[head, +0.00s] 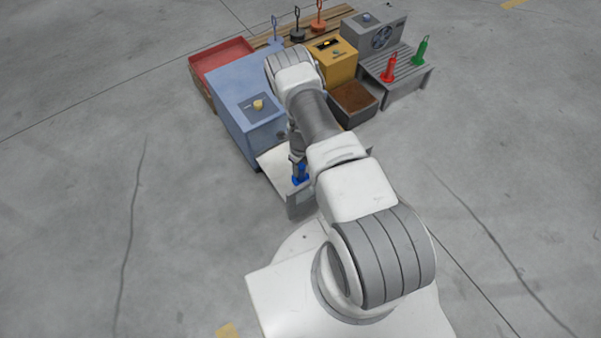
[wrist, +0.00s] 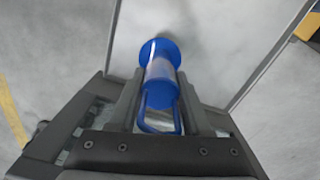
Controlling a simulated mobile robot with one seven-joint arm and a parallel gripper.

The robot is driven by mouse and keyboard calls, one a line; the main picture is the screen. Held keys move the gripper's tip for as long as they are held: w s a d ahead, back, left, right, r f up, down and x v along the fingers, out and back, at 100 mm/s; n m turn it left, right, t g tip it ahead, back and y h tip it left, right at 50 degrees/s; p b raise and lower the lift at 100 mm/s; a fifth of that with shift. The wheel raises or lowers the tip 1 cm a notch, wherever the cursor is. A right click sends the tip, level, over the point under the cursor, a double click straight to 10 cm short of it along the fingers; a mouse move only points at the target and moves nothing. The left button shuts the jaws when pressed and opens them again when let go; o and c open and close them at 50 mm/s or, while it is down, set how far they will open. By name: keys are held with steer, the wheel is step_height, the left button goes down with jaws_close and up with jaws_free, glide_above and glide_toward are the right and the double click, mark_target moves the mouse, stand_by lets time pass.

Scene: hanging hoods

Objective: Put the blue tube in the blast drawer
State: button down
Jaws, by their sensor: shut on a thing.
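The blue tube (head: 299,175) has a pale middle band and a wire loop at one end, seen in the wrist view (wrist: 160,90). My gripper (head: 297,158) is shut on it, with a finger on each side in the wrist view. The open drawer (head: 275,160) with a light floor extends from the front of the blue cabinet (head: 240,85). The tube is over the drawer near its grey front panel (head: 300,204). The drawer floor also shows beyond the tube in the wrist view (wrist: 215,40). I cannot tell whether the tube touches the floor. My arm hides part of the drawer.
A red tray (head: 222,56) is left of the cabinet. A yellow box (head: 335,63) and a brown-filled bin (head: 353,102) are right of it. A grey bench (head: 405,82) holds a red tube (head: 388,69) and a green tube (head: 421,50). Floor around is clear.

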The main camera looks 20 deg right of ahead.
mark_target(300, 173)
steer(key=shift+f+b, duration=0.85)
steer(key=shift+f, duration=1.1)
steer(key=shift+f, duration=0.15)
steer(key=shift+c, duration=1.8)
jaws_free()
